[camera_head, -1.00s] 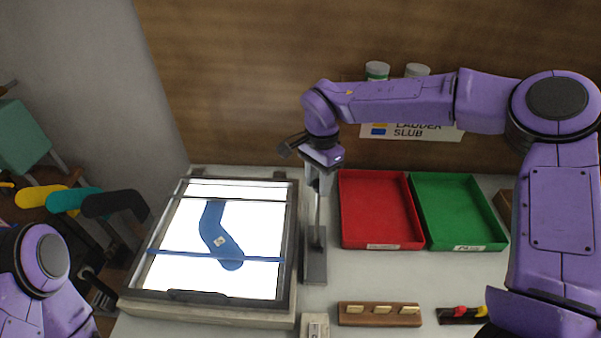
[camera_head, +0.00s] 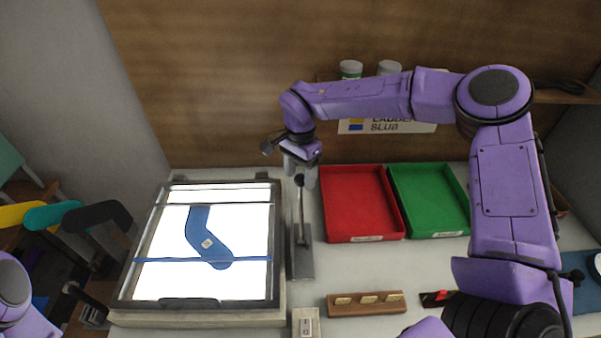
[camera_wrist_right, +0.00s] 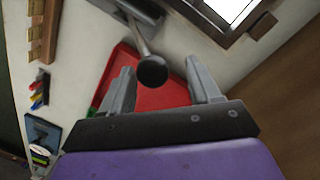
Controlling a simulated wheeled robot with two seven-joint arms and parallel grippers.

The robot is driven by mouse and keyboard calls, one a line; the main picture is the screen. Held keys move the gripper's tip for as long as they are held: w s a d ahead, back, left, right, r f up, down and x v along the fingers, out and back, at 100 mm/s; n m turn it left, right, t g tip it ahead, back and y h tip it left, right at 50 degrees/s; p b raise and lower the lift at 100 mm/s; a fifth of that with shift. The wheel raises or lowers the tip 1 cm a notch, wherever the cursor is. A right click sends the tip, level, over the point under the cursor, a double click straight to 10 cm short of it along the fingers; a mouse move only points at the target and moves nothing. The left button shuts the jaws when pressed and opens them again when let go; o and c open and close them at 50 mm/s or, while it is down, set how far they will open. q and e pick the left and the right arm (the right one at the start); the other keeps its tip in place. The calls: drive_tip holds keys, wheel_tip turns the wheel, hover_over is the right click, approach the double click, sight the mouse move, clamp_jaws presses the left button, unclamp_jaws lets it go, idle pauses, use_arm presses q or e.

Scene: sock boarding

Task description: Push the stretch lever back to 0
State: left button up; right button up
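The stretch lever is a thin upright rod with a dark round knob (camera_head: 299,180) on a grey base plate (camera_head: 301,264), right of the light box. The knob shows large in the right wrist view (camera_wrist_right: 151,71). My right gripper (camera_head: 301,173) is above the lever's top, its two grey fingers spread on either side of the knob. In the right wrist view the fingers (camera_wrist_right: 158,68) are well apart, with gaps to the knob. I cannot read a scale or the 0 mark. My left arm shows only at the left edge; its gripper is out of view.
The light box (camera_head: 200,317) with a blue sock stands left of the lever. A red tray (camera_head: 362,239) and a green tray (camera_head: 436,234) are to its right. A wooden block with tabs (camera_head: 366,309) and a small switch box (camera_head: 306,324) sit in front.

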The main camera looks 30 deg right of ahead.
wheel_tip(320, 180, up, 10)
drive_tip(key=b, duration=0.2)
drive_tip(key=shift+w+d+r, duration=0.25)
drive_tip(key=shift+w, duration=0.2)
